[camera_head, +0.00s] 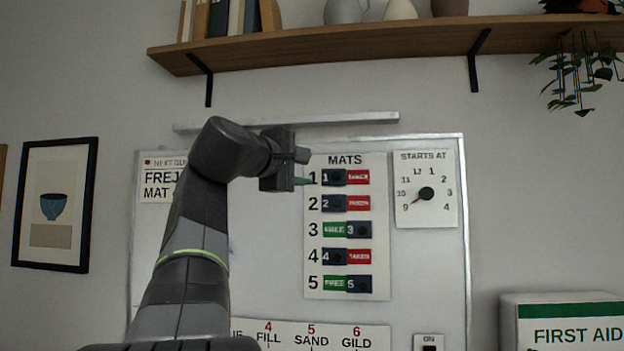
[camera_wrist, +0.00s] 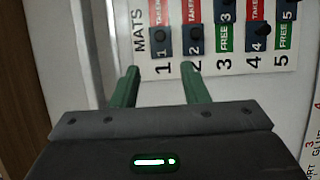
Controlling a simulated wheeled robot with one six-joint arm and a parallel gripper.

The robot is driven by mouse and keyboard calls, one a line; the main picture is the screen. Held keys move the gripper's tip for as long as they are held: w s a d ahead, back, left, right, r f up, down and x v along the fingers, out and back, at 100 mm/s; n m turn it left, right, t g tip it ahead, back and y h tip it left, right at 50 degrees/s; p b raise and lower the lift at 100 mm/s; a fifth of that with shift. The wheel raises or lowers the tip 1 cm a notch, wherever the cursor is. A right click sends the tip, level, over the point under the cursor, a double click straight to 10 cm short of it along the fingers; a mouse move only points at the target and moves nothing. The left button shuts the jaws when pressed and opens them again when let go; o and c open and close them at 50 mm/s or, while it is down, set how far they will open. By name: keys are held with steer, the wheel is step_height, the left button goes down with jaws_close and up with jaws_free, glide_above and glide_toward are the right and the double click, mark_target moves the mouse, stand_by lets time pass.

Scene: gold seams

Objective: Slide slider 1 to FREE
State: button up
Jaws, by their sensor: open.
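Slider 1 (camera_head: 333,177) is a dark block with a round knob, at the left end of the top row of the MATS board (camera_head: 315,268). A red TAKEN label (camera_head: 358,177) shows to its right. In the wrist view, slider 1 (camera_wrist: 160,42) lies just beyond the fingers, with its red label (camera_wrist: 158,12) above it. My gripper (camera_head: 303,182) is at the left of row 1, beside slider 1. In the wrist view my gripper (camera_wrist: 161,78) has its two green fingers apart with nothing between them, and they appear short of slider 1.
Sliders 2 (camera_head: 333,203) and 4 (camera_head: 334,256) sit left, showing red; sliders 3 (camera_head: 358,230) and 5 (camera_head: 358,283) sit right, showing green FREE. A dial (camera_head: 426,194) hangs to the right, and a wooden shelf (camera_head: 400,40) runs above the whiteboard.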

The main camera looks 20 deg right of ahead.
mark_target(336, 176)
steer(key=p+x, duration=0.4)
steer(key=x, duration=0.9)
steer(key=shift+w+d, duration=0.1)
steer(key=shift+d, duration=0.2)
jaws_close()
